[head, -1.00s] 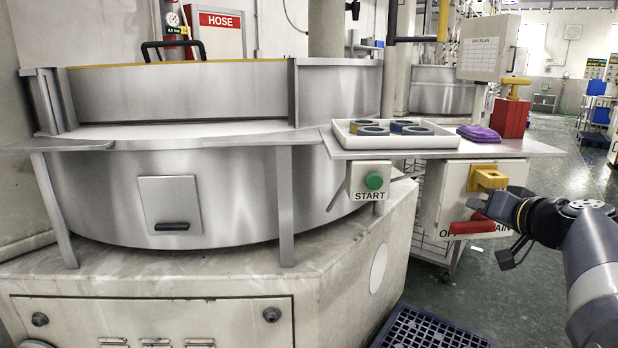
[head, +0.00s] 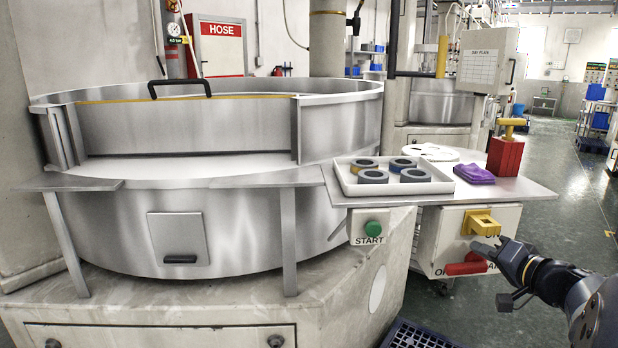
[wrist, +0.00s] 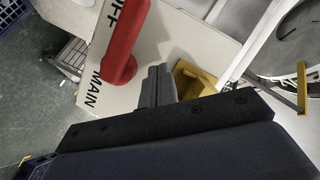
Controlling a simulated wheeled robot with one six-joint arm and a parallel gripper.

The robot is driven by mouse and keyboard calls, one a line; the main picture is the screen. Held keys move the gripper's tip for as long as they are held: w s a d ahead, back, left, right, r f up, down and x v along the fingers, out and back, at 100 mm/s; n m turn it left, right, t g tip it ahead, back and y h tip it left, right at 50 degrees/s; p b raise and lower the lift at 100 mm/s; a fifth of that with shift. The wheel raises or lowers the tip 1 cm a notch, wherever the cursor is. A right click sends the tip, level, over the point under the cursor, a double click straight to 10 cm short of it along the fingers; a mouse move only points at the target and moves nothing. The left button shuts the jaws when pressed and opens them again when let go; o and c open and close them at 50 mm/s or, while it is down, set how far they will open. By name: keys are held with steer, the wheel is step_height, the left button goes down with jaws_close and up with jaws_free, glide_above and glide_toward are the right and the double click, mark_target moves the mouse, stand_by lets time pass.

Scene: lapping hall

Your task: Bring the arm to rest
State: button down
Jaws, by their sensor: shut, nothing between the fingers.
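My gripper (head: 488,247) is at the right in the head view, in front of the white switch box (head: 447,240). Its fingers are together and empty. The red switch handle (head: 467,264) lies roughly level, just below and left of the fingers, beside the word OFF. The yellow bracket (head: 482,222) sits just above them. In the wrist view the closed fingers (wrist: 158,86) lie between the red handle (wrist: 122,50) and the yellow bracket (wrist: 190,82). I cannot tell whether the fingers touch either one.
The green START button (head: 373,228) is to the left. Floor to the right (head: 565,220) is clear.

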steer(key=shift+s+d+r+m+p, duration=0.3)
steer(key=shift+d+r+m+p, duration=0.45)
steer(key=shift+p, duration=1.25)
steer(key=shift+s+d+f+m+t+p, duration=0.15)
steer(key=shift+f+m+t+p, duration=0.1)
steer(key=shift+m+t+p, duration=0.3)
